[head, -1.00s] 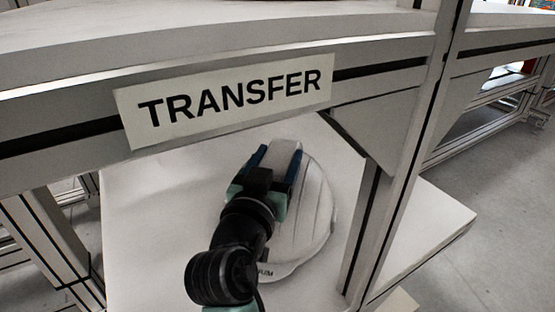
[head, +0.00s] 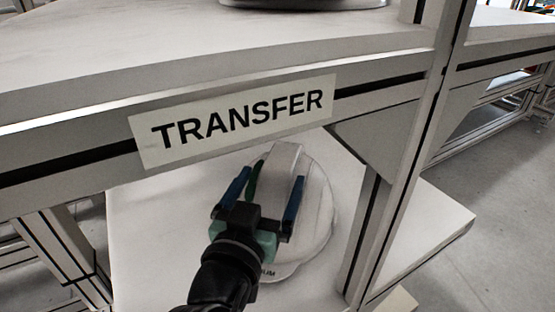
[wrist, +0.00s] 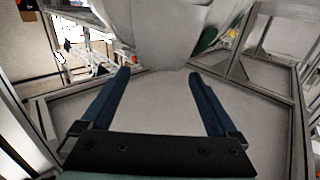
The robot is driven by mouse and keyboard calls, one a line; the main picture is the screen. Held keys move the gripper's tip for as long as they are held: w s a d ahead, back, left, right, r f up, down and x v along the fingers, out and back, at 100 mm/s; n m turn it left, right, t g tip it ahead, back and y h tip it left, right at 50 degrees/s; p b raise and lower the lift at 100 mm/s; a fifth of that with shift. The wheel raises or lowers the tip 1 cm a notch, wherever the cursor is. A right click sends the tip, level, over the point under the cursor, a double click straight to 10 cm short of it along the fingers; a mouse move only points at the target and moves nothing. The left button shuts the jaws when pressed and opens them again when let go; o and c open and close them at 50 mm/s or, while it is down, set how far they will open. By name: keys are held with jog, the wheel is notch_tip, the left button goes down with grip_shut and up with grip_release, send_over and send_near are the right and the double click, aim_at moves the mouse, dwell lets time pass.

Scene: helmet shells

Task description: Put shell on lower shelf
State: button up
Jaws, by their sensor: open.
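The white helmet shell (head: 315,215) rests on the lower shelf (head: 150,235), below the beam with the TRANSFER sign. My gripper (head: 270,185) is open, its two blue fingers apart above the near side of the shell in the head view. In the wrist view the shell (wrist: 165,35) fills the top middle, just beyond the fingertips (wrist: 158,75), and the space between the fingers is empty. A green patch shows on the shell's side. The arm hides the shell's near left part.
The upper shelf (head: 120,60) and its beam with the TRANSFER sign (head: 235,120) lie above the arm. A grey upright post (head: 400,180) stands right of the shell. A dark-rimmed object (head: 300,3) is partly seen on the upper shelf. The lower shelf is bare left of the shell.

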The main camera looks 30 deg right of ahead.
jog(key=shift+p+v, duration=0.3)
jog(key=shift+v, duration=2.45)
